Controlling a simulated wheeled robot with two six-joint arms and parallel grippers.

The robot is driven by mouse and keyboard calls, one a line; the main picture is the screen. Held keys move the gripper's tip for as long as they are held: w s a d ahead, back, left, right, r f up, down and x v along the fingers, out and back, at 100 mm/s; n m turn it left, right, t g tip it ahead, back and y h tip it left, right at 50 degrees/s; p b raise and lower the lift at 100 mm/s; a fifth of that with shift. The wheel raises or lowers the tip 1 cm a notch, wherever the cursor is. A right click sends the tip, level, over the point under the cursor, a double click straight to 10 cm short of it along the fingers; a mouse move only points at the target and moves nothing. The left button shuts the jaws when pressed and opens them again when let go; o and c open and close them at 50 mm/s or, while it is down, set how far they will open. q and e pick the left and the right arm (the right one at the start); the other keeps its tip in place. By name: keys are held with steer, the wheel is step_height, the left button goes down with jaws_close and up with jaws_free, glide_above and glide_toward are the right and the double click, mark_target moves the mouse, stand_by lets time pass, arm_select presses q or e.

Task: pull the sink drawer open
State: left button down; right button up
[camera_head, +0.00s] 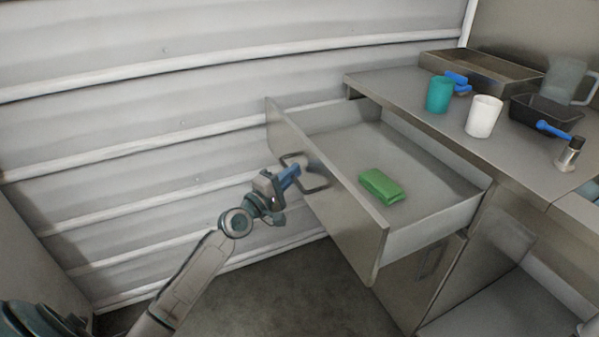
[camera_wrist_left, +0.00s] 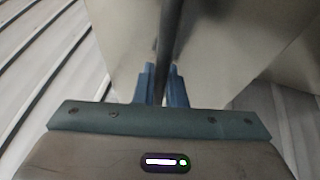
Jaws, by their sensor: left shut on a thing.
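The sink drawer (camera_head: 334,192) is pulled well out from under the counter, its inside showing from above. Its dark bar handle (camera_head: 318,187) is on the front panel. My left gripper (camera_head: 294,171) is at the handle, its blue fingers shut on the bar. In the left wrist view the blue fingers (camera_wrist_left: 161,85) close on either side of the dark handle bar (camera_wrist_left: 168,40), with the drawer front behind. A green sponge or folded cloth (camera_head: 381,186) lies in the drawer. My right gripper is not in view.
A corrugated wall (camera_head: 130,120) stands left. Floor below the drawer is bare.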

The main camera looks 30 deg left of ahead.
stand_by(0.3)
arm_select(q)
steer(key=c, duration=1.5)
jaws_free()
steer(key=b+v, duration=0.1)
steer(key=v, duration=1)
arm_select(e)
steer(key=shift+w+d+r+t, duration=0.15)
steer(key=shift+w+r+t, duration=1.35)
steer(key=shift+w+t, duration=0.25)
arm_select(q)
steer(key=shift+f, duration=0.1)
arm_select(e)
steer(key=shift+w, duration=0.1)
